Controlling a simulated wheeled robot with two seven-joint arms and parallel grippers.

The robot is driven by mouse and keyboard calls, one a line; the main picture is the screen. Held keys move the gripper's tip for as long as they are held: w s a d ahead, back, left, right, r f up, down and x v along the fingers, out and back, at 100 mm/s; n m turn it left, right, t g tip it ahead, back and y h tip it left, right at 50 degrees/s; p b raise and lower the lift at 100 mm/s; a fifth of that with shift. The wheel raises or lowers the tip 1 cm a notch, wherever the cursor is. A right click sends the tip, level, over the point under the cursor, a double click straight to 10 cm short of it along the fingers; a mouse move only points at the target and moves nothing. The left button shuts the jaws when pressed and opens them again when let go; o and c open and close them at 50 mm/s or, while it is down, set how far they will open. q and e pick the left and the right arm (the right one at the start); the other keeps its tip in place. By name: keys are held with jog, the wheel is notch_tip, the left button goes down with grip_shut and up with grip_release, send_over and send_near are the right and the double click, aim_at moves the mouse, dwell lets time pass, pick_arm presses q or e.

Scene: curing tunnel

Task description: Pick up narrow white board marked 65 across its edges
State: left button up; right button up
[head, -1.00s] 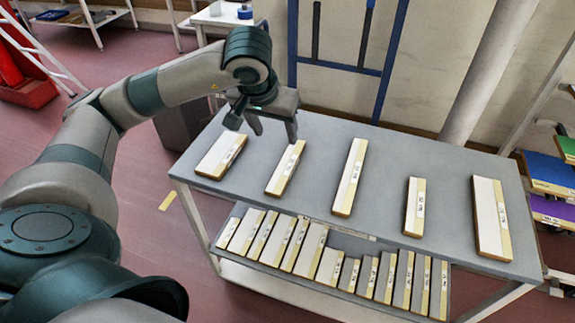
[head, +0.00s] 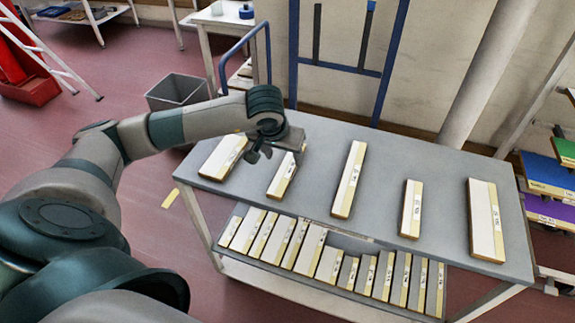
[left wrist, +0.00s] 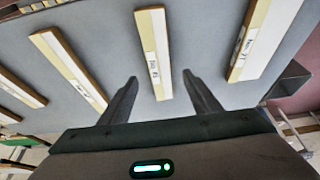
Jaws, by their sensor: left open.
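Several white boards with cream edge strips and small labels lie apart in a row on the grey table. The narrow second board from the left (head: 280,180) is partly hidden at its far end by my left gripper (head: 276,153). The fingers hold nothing, and contact with the board cannot be seen. Its label is too small to read surely as 65. My right gripper is not in view.
A wider board (head: 222,157) lies to the left and a longer one (head: 349,180) to the right. Farther right lie a short board (head: 412,209) and a wide one (head: 486,219). A lower shelf (head: 250,255) holds several more boards. Bare table (head: 450,180) separates the boards.

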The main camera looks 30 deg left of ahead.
aim_at(287, 168)
pick_arm(q)
jog(key=shift+w+f, duration=0.25)
jog(key=shift+f, duration=0.35)
jog(key=shift+w+f+p, duration=0.15)
jog(key=shift+f+p, duration=0.5)
jog(key=shift+p, duration=0.15)
jog(key=p+x, duration=0.1)
jog(key=x, duration=0.2)
jog(key=shift+w+a+f, duration=0.1)
jog(key=shift+f, duration=0.3)
jog(key=c, duration=1.2)
